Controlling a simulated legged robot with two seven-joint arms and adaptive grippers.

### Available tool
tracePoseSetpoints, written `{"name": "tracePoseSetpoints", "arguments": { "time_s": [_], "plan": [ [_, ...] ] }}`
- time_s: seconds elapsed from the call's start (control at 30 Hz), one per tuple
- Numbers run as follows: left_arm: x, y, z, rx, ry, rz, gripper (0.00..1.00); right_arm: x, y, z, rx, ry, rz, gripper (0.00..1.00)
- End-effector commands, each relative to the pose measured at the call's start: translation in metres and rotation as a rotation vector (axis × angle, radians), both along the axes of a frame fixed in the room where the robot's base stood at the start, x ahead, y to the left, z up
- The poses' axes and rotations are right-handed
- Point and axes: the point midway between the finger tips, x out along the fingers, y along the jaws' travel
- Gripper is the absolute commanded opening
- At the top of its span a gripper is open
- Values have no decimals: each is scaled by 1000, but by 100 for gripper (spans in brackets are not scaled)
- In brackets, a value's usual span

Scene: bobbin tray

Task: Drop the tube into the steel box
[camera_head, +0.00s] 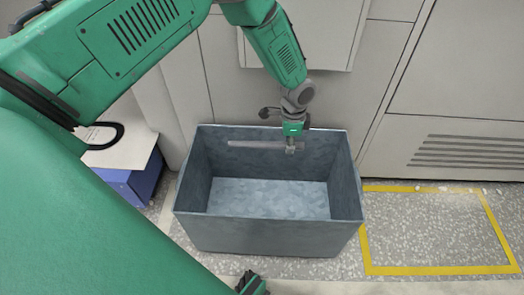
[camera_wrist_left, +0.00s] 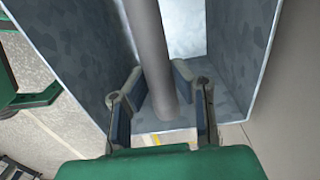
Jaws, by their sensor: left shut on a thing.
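The steel box (camera_head: 270,235) is a grey, open-topped box on the floor in the middle of the head view. Its bare wall also shows in the left wrist view (camera_wrist_left: 240,55). The tube (camera_head: 257,145) is a thin grey cylinder lying level over the back part of the box opening. In the left wrist view the tube (camera_wrist_left: 150,45) runs up between the fingers. My left gripper (camera_head: 292,148) is shut on the tube near its right end; its fingers (camera_wrist_left: 160,85) are on either side of it. A small green and dark part at the bottom edge may be my right gripper, but only a fragment shows.
A blue box (camera_head: 135,188) with a beige top stands left of the steel box. Grey cabinets (camera_head: 440,110) stand behind. A yellow-marked floor area (camera_head: 430,230) on the right is clear.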

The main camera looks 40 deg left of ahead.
Motion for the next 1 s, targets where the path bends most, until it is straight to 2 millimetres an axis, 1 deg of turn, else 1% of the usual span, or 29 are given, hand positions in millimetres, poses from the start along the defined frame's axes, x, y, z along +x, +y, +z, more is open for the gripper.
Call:
{"name": "tracePoseSetpoints", "arguments": {
  "time_s": [0.03, 0.2, 0.37, 0.53, 0.57, 0.6, 0.63, 0.9, 1.0],
  "plan": [
    [0, -1, -11, 1, 1, 0, 0, 0, 0, -10, 0, 0, 1, 40],
    [0, -6, -26, 10, 0, -2, 0, 0, 0, -25, 0, 0, 1, 40],
    [0, -8, -28, 15, -1, -2, 0, 0, 0, -27, 0, 0, 0, 40],
    [0, -5, -29, 8, -1, -2, 0, 0, 0, -26, 0, 0, -1, 40],
    [0, -4, -29, 6, -1, -2, 22, 0, 0, -26, 0, 0, -1, 40],
    [0, -4, -29, 5, 0, -1, 36, 0, 0, -26, 0, 0, 0, 40],
    [0, -3, -30, 4, -1, -1, 42, 0, 0, -26, 0, 0, 0, 40],
    [0, -5, -29, 7, 0, -1, 42, 0, 0, -26, 0, 0, 1, 40],
    [1, -6, -24, 10, -2, -1, 42, -2, -1, -26, 3, -2, 0, 40]
  ]
}}
